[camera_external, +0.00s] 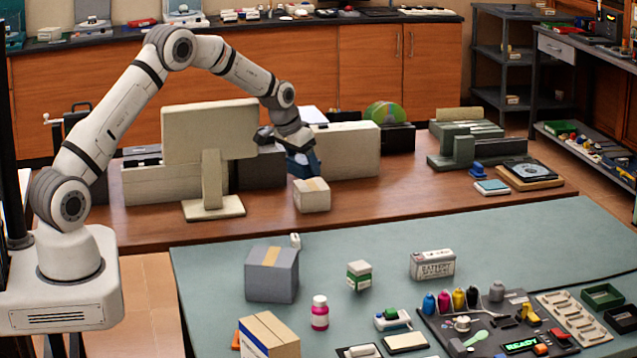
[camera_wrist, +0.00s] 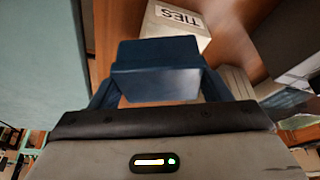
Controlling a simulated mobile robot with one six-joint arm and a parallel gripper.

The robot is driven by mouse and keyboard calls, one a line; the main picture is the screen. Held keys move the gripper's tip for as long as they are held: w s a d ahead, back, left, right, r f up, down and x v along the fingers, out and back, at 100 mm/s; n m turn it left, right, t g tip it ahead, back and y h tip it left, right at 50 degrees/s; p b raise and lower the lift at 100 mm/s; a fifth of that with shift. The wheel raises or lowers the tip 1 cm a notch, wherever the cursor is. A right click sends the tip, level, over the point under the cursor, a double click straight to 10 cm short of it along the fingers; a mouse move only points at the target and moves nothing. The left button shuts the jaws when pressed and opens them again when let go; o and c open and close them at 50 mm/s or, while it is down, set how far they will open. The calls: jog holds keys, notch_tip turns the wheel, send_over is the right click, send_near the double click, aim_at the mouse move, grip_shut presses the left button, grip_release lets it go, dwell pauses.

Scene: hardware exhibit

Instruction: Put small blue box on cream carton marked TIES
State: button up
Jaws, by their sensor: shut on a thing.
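The small blue box (camera_wrist: 158,72) is held between the fingers of my gripper (camera_wrist: 160,90), which is shut on it in the wrist view. In the external view the dark blue box (camera_external: 304,161) shows under my gripper (camera_external: 298,152), partly hidden by it. The cream carton marked TIES (camera_external: 312,196) stands on the brown table, just below the held box in the picture. Whether the box touches the carton cannot be told.
A cream monitor (camera_external: 210,132) stands left of the carton on the brown table (camera_external: 385,207). A large cream case (camera_external: 346,150) stands behind it. Table to the carton's right is clear. The green table (camera_external: 380,240) in front holds several items, including a grey box (camera_external: 271,276).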

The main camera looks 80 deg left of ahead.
aim_at(303, 176)
jog(key=shift+f, duration=2.05)
jog(key=o, duration=1)
